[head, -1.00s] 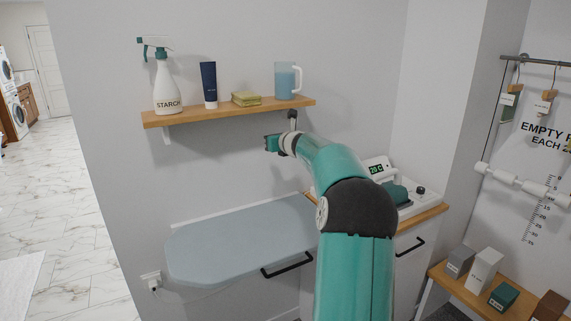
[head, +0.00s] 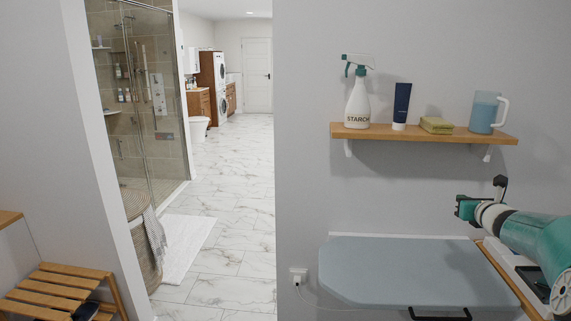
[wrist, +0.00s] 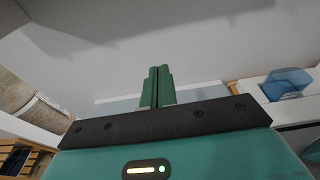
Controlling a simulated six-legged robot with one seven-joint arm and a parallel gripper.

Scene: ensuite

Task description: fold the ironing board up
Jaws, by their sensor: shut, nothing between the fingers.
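The ironing board (head: 415,272) is a pale blue-grey board with a rounded left end. It lies flat, sticking out from the wall below the shelf. A black handle (head: 440,315) shows at its front edge. My gripper (head: 463,207) is above the board's right part, between board and shelf, and touches neither. In the wrist view its two green fingers (wrist: 157,87) are together with nothing between them, and the pale board (wrist: 118,106) shows partly behind them. The underside of the board and any support are hidden.
A wooden shelf (head: 420,133) above holds a starch spray bottle (head: 357,104), a dark tube (head: 401,106), a yellow-green sponge (head: 436,125) and a jug (head: 484,112). A wall socket (head: 298,275) with a cord is left of the board. A slatted bench (head: 62,290) stands at left.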

